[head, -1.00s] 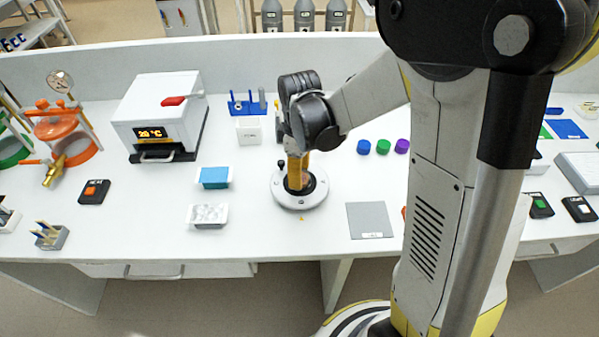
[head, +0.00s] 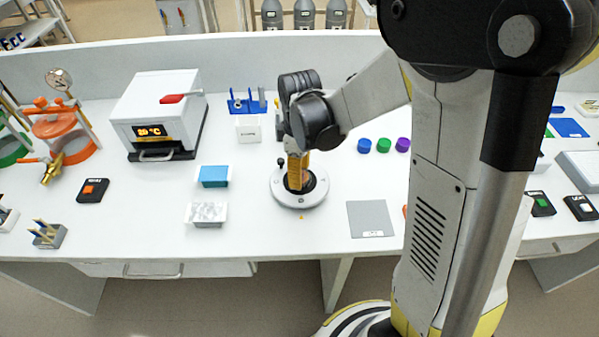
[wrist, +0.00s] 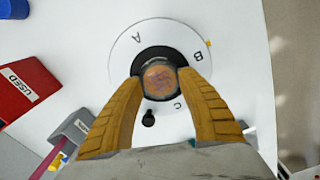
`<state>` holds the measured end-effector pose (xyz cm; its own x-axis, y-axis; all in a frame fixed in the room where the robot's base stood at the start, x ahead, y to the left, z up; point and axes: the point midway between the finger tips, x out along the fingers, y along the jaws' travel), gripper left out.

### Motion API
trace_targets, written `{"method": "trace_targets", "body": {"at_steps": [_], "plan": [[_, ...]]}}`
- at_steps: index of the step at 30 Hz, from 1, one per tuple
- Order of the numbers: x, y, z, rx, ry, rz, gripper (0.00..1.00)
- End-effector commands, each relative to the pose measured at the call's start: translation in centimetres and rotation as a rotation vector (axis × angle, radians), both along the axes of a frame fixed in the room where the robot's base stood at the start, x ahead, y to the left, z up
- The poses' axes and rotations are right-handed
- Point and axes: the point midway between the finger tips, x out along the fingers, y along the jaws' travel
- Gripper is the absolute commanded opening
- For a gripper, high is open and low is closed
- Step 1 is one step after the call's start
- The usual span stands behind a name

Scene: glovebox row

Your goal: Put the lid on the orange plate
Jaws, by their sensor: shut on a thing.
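My gripper (head: 297,178) points down over a round white disc (head: 291,202) with a black ring, at the middle of the bench. In the wrist view the yellow fingers (wrist: 161,82) are shut on a round brownish piece (wrist: 160,78) at the ring's centre. Letters A, B and C show on the disc. At the far left, an orange apparatus has an orange base plate (head: 80,154) and an orange upper disc (head: 54,126) above it. A brass valve sits in front. I cannot tell which piece is the lid.
A white oven (head: 158,105) reading 20 °C stands left of the disc. Blue (head: 364,146), green (head: 383,145) and purple (head: 402,145) caps lie to the right. A blue-topped box (head: 213,176) and a clear tray (head: 206,213) stand nearer. A grey mat (head: 370,218) lies front right.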

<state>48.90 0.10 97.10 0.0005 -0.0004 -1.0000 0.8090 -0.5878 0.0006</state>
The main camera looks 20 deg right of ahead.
Motion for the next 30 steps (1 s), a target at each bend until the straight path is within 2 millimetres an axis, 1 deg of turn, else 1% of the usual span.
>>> {"method": "trace_targets", "body": {"at_steps": [10, 11, 12, 13, 23, 26, 29, 30], "plan": [[0.0, 0.0, 0.0, 0.000, 0.000, 0.000, 0.34], [0.0, 0.0, 0.0, 0.000, 0.000, 0.000, 0.55], [0.0, 0.0, 0.0, 0.000, 0.000, 0.000, 0.67], [0.0, 0.0, 0.0, 0.000, 0.000, 0.000, 0.70], [0.0, 0.0, 0.3, 0.000, 0.000, 0.000, 0.70], [0.0, 0.0, 1.3, 0.000, 0.000, 0.000, 0.70], [-0.1, 0.0, 3.2, 0.000, 0.000, 0.000, 0.70], [-0.1, 0.0, 4.2, 0.000, 0.000, 0.000, 0.70]]}}
